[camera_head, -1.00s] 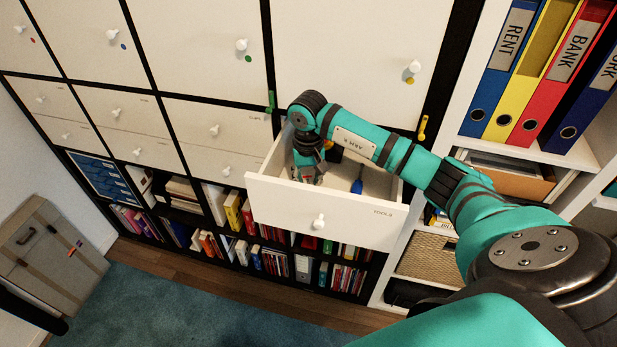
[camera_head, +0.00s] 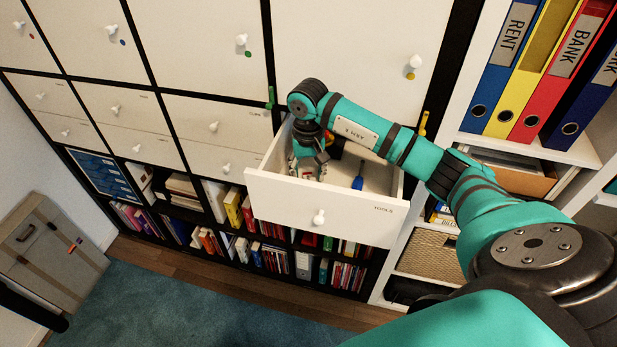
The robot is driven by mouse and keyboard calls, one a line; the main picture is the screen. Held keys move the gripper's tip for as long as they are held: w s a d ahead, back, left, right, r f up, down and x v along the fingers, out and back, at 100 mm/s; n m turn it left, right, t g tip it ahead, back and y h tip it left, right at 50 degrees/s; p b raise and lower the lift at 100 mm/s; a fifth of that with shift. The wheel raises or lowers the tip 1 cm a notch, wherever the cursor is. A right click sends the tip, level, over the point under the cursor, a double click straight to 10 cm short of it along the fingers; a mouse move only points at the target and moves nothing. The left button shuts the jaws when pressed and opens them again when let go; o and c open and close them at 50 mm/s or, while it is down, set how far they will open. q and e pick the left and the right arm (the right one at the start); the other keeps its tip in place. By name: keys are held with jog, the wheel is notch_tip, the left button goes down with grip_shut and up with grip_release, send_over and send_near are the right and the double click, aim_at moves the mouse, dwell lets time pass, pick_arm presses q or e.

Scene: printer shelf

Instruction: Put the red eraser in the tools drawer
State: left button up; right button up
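The tools drawer (camera_head: 319,204) is pulled open and carries the label TOOLS on its white front. My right gripper (camera_head: 307,170) is down inside the left part of the drawer, behind the front panel. Its fingers are small and partly hidden, so I cannot tell whether they are open or shut. A small red patch shows beside the gripper, but I cannot make out whether it is the red eraser. A blue-handled tool (camera_head: 358,182) lies in the drawer to the right of the gripper. My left gripper is not in view.
Closed white drawers and doors surround the open drawer. Bookshelves (camera_head: 250,230) lie below it. Binders (camera_head: 545,75) stand on the right shelf, above a wooden tray (camera_head: 520,178) and a woven basket (camera_head: 427,255). A grey case (camera_head: 48,250) stands at the left.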

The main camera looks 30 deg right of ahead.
notch_tip(320, 180, up, 10)
jog(key=b, duration=0.3)
jog(key=shift+r, duration=0.25)
